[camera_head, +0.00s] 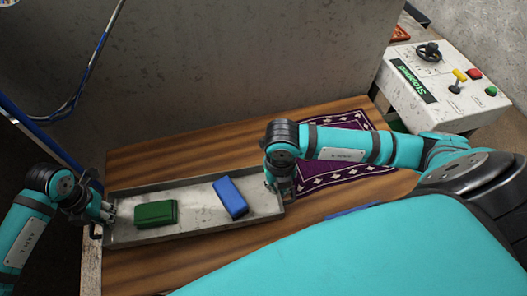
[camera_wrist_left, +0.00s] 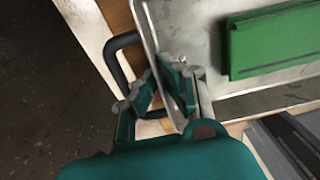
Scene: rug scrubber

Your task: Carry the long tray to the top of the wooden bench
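The long grey metal tray (camera_head: 190,236) lies lengthwise over the wooden bench (camera_head: 140,271). I cannot tell whether it rests on the wood or hangs just above it. It holds a green block (camera_head: 156,214) on the left and a blue block (camera_head: 230,198) on the right. My left gripper (camera_head: 106,212) is at the tray's left end. In the left wrist view its fingers (camera_wrist_left: 164,88) straddle the end wall, beside a dark loop handle (camera_wrist_left: 114,62); their grip is unclear. My right gripper (camera_head: 283,188) points down at the tray's right end, its fingertips partly hidden.
A purple patterned rug (camera_head: 330,178) lies on the bench right of the tray, partly under my right arm. A white control box (camera_head: 430,100) with buttons stands at the back right. A grey wall (camera_head: 240,70) rises behind the bench.

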